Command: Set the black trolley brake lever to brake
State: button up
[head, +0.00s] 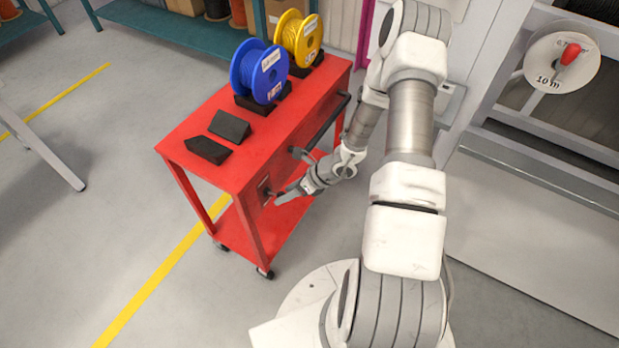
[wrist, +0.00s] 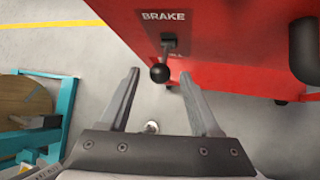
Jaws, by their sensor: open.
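The black brake lever (wrist: 160,73) is on the red side of the trolley (wrist: 225,40). Its ball knob hangs down from a small mount, away from the white word BRAKE (wrist: 163,15) above it. Lower lettering beside the knob is mostly hidden; only its end shows. My gripper (wrist: 160,77) is open, with the knob showing between its fingertips; I cannot tell whether they touch it. In the head view my gripper (head: 283,198) is at the near end of the trolley's long side (head: 240,150), and the lever is small and hard to make out there.
A black handle (wrist: 304,50) sticks out at the right. Blue (head: 260,73) and yellow (head: 300,38) reels and two dark wedges (head: 229,126) are on the trolley top. A teal rack with a wooden reel (wrist: 25,100) is at the left.

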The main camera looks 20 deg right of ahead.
jog(key=p+v, duration=0.2)
jog(key=v, duration=1.2)
jog(key=shift+s+d+r, duration=0.2)
jog(key=shift+d+r, duration=0.05)
jog(key=s+a+r+n+g+h, duration=0.1)
jog(key=s+a+r+n+g, duration=0.15)
jog(key=a+r+n, duration=0.5)
jog(key=s+a+r+n+g+h, duration=0.1)
jog(key=s+a+r+n, duration=0.35)
jog(key=r+n, duration=0.6)
jog(key=s+d+r+n+t+h+p, duration=0.1)
jog(key=s+r+n+t+h, duration=0.1)
jog(key=r+n, duration=0.3)
jog(key=s+d+r+n+t+h+p, duration=0.1)
jog(key=s+r+n+t+h, duration=0.2)
jog(key=r, duration=1)
jog(key=s+n, duration=0.2)
jog(key=shift+r+n, duration=0.3)
jog(key=shift+n, duration=0.1)
jog(key=shift+w+d, duration=0.1)
jog(key=shift+d, duration=0.05)
